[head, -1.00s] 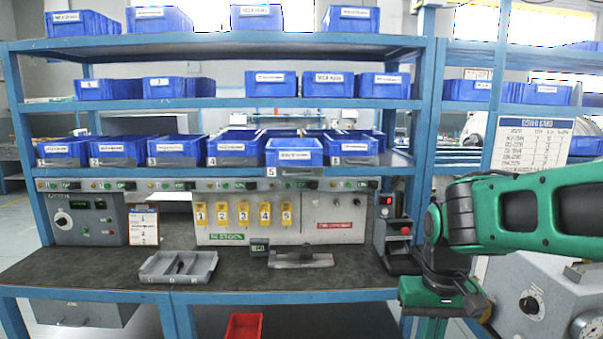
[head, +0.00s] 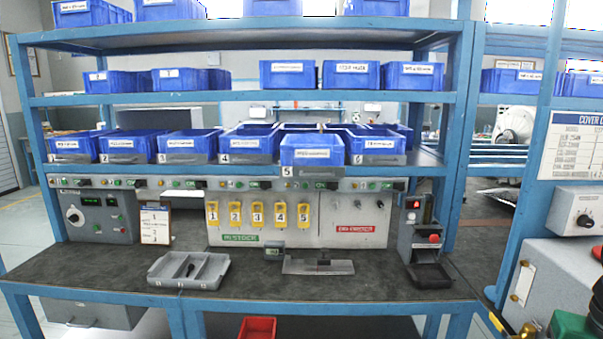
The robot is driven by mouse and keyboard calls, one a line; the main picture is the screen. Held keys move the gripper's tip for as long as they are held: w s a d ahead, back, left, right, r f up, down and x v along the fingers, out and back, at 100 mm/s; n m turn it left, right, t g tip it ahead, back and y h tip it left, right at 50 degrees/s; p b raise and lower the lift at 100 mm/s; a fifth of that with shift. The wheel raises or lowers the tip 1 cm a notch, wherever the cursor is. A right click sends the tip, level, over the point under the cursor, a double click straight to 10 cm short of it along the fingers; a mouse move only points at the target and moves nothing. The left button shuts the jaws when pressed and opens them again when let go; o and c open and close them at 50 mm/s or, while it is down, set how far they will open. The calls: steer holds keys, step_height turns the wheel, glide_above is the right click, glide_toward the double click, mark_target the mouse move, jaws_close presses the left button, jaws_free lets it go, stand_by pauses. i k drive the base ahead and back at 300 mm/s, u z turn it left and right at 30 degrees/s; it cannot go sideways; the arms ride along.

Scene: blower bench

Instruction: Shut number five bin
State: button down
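The number five bin (head: 311,151) is a blue bin with a white front label on the lower shelf of the bench rack. It stands further forward than its neighbours, with its grey front plate and the "5" tag (head: 288,171) sticking out past the shelf edge. The number four bin (head: 246,143) is to its left and the number six bin (head: 376,146) to its right, both set further back. My gripper is not in view.
The shelf edge (head: 115,171) runs below the bins, above a row of switches. A grey tray (head: 205,285), a metal fixture (head: 318,267) and a grey device with a red button (head: 425,250) stand on the worktop. A blue post (head: 525,180) rises at right.

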mark_target(303, 156)
steer(key=z, duration=0.05)
steer(key=i, duration=1)
steer(key=u, duration=0.05)
